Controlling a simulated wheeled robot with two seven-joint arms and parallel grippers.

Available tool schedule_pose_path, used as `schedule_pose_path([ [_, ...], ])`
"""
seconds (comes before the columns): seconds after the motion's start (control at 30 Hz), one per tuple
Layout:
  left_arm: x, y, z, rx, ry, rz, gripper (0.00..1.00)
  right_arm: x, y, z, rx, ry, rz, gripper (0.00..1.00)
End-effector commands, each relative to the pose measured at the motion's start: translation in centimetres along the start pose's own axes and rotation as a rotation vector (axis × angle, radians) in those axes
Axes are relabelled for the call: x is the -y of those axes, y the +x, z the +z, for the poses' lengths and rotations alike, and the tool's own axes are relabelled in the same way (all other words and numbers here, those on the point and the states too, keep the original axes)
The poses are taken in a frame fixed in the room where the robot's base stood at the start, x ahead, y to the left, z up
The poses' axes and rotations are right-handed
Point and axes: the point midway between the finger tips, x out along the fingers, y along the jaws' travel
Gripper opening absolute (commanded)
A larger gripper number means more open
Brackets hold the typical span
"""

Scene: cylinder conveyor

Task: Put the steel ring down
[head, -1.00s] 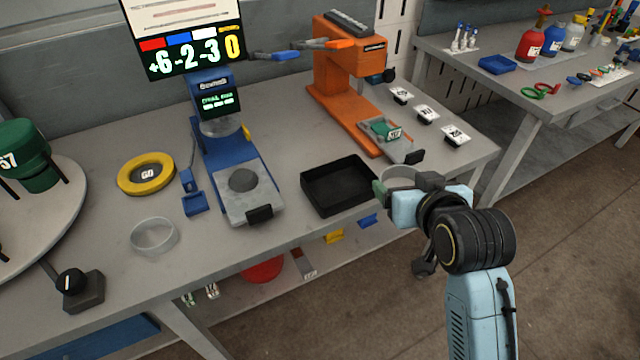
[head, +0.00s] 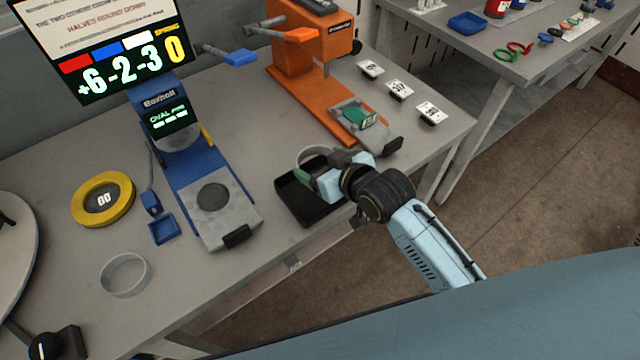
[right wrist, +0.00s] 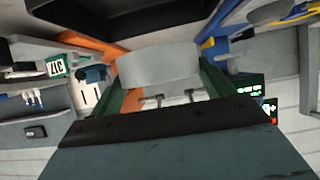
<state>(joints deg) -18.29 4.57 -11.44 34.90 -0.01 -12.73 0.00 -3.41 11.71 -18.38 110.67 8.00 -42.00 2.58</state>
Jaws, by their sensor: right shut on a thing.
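The steel ring (head: 311,153) is a grey, open band at the end of my right arm in the head view. My right gripper (head: 318,164) is shut on it and holds it over the back part of the black tray (head: 313,214). In the right wrist view the ring (right wrist: 160,66) sits between the two green fingers, with the dark tray (right wrist: 125,22) beyond it. The gripper hides part of the ring and tray. I cannot tell the height of the ring above the tray. My left gripper is not in view.
A second pale ring (head: 125,275) lies at the table's front left. A blue press (head: 215,197) stands left of the tray, an orange press (head: 295,65) behind it. A yellow ring (head: 103,199) lies farther left. White tags (head: 399,89) lie at right.

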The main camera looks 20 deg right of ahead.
Motion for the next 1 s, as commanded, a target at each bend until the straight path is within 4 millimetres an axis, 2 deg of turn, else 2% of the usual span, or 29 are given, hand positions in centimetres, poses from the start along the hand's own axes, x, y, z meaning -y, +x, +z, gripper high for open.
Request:
schedule_pose_path([
  [0.03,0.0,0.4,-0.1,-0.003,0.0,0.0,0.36,0.0,0.6,1.3,0.004,0.002,-0.001,0.54],
  [0.1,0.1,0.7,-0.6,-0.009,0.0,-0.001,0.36,0.0,1.2,2.4,0.003,0.002,0.0,0.54],
  [0.3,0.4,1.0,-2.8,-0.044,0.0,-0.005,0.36,0.0,2.2,4.2,0.001,0.0,0.0,0.54],
  [0.53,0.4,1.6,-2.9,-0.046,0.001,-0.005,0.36,0.0,3.7,6.9,0.002,0.0,0.001,0.54],
  [0.97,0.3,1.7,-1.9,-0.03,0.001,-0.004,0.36,0.0,4.0,7.5,0.0,0.0,0.001,0.54],
  [1.0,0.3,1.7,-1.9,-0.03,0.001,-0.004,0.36,0.0,4.0,7.5,0.001,0.0,0.001,0.83],
])
